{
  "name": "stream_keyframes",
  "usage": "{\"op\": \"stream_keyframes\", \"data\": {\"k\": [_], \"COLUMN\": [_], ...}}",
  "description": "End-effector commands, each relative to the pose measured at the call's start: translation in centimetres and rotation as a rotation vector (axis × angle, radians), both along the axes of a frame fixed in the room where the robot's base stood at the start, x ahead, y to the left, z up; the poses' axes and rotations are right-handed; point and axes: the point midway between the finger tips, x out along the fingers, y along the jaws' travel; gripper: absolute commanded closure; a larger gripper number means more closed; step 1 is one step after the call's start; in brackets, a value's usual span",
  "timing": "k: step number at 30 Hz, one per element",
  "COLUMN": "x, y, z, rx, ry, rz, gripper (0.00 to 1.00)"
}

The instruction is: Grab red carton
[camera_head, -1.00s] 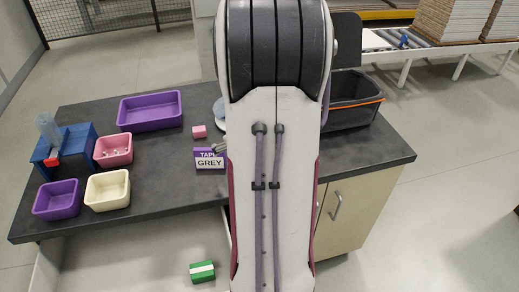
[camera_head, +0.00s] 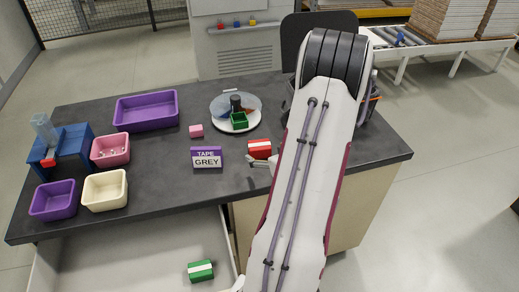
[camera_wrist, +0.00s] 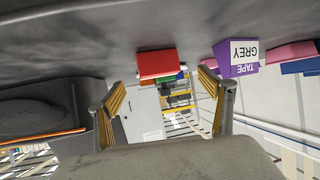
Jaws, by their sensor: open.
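The red carton (camera_head: 260,149), with a white stripe, sits on the dark table just right of the tape box. It also shows in the wrist view (camera_wrist: 157,64), ahead of the fingers and roughly between them. My gripper (camera_wrist: 165,100) is open and empty, its two yellow-padded fingers spread apart. In the head view my gripper (camera_head: 258,162) shows only in part beside the carton, close to its near side, with the rest hidden by my arm. I cannot tell whether a finger touches the carton.
A purple and white box marked "TAPE GREY" (camera_head: 207,157) stands left of the carton. A round turntable (camera_head: 252,122) with a green bin is behind. A pink block (camera_head: 196,131), purple tray (camera_head: 147,111) and small bins lie left. A black bin (camera_wrist: 40,105) is at the wrist view's left.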

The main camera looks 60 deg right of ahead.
Motion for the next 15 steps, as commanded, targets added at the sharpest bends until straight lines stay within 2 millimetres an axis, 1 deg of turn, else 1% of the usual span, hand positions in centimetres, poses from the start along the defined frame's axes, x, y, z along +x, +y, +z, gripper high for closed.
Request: {"op": "stream_keyframes", "data": {"k": [8,15], "x": [0.1,1.2], "y": [-0.1,-0.8], "z": [0.0,-0.8], "rx": [0.0,0.0], "ry": [0.001,0.001], "rz": [0.0,0.003], "gripper": [0.2,0.2]}}
